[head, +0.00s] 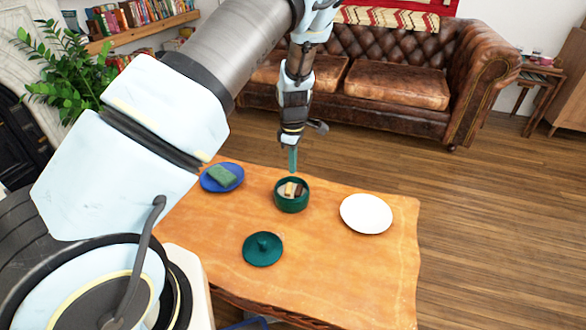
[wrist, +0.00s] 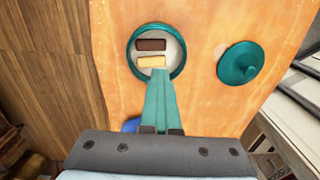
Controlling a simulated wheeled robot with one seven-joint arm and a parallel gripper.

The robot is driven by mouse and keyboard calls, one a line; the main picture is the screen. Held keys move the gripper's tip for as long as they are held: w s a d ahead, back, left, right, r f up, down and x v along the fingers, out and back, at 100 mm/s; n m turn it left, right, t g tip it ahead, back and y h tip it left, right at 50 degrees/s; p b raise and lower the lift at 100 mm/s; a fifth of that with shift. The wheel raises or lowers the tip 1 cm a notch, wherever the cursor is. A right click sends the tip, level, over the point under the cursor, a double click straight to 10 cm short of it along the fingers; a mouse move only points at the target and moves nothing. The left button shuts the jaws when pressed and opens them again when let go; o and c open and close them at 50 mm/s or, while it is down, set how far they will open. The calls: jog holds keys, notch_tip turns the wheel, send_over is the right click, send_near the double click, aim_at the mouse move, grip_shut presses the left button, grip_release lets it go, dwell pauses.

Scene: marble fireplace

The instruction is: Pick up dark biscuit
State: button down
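The dark biscuit (wrist: 151,44) lies in a round dark green pot (wrist: 131,62), beside a pale yellow biscuit (wrist: 150,62). In the head view the pot (head: 291,204) stands open near the middle of the wooden table, and the dark biscuit (head: 300,190) shows small inside it. My gripper (head: 293,172) points down just above the pot. In the wrist view its teal fingers (wrist: 161,76) lie together, with nothing seen between them. Their tips appear near the pot's rim, on the pale biscuit's side; the dark biscuit is farther off.
The pot's green lid (head: 263,249) lies on the table (head: 335,265) in front of the pot. A blue plate (head: 208,185) with a green item (head: 222,176) is at left. An empty white plate (head: 366,214) is at right. A leather sofa (head: 390,90) stands behind.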

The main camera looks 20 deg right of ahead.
jog(key=c, duration=1.6)
grip_release()
jog(key=shift+c, duration=1.6)
grip_release()
